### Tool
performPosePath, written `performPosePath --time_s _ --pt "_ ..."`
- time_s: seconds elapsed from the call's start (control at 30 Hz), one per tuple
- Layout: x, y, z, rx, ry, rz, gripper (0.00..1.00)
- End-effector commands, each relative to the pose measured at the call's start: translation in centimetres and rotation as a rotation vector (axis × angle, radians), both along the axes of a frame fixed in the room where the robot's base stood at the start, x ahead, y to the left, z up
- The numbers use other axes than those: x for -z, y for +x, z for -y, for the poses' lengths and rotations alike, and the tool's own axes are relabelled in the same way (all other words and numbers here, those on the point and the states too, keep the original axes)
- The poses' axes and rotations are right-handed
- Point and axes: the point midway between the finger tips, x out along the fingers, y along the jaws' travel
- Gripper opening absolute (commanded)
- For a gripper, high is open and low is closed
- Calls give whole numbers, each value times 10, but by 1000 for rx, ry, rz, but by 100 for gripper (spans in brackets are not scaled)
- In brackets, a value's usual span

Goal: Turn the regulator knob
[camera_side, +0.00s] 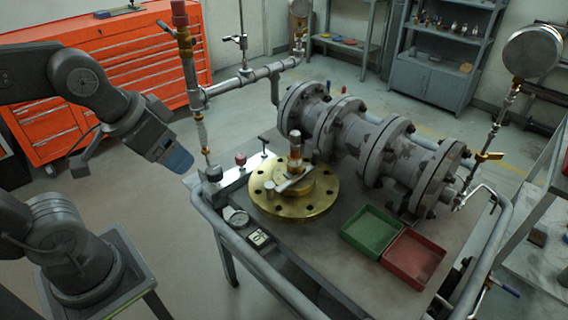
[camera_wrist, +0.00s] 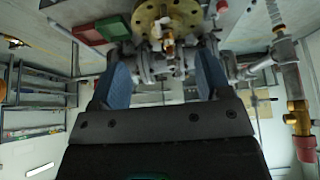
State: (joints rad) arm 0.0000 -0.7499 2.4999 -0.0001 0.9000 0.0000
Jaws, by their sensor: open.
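My gripper (camera_side: 178,160) is in the air at the left of the table, with blue fingers. In the wrist view its two blue fingers (camera_wrist: 158,78) stand wide apart with nothing between them. A small red knob (camera_side: 240,159) sits on a grey block with black fittings at the table's left edge, to the right of my gripper and apart from it. I cannot tell for sure which fitting is the regulator knob. A brass flange (camera_side: 318,198) with a upright stem and a lever lies right of the block; it also shows in the wrist view (camera_wrist: 150,22).
A vertical pipe (camera_side: 190,75) rises between my gripper and the table. A large grey flanged valve body (camera_side: 345,137) lies behind the brass flange. Green (camera_side: 373,231) and red (camera_side: 413,258) trays sit at the front right.

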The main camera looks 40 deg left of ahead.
Motion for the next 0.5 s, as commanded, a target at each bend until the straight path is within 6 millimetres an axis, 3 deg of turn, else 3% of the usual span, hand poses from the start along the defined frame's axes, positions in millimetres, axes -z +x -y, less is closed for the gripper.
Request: performPosePath --time_s 0.17,0.27,0.5 --pt "0 5 -3 -54 -21 -13 76" --pt "1 20 -11 -208 -81 -50 76" --pt "18 82 -56 -900 -309 -173 76"
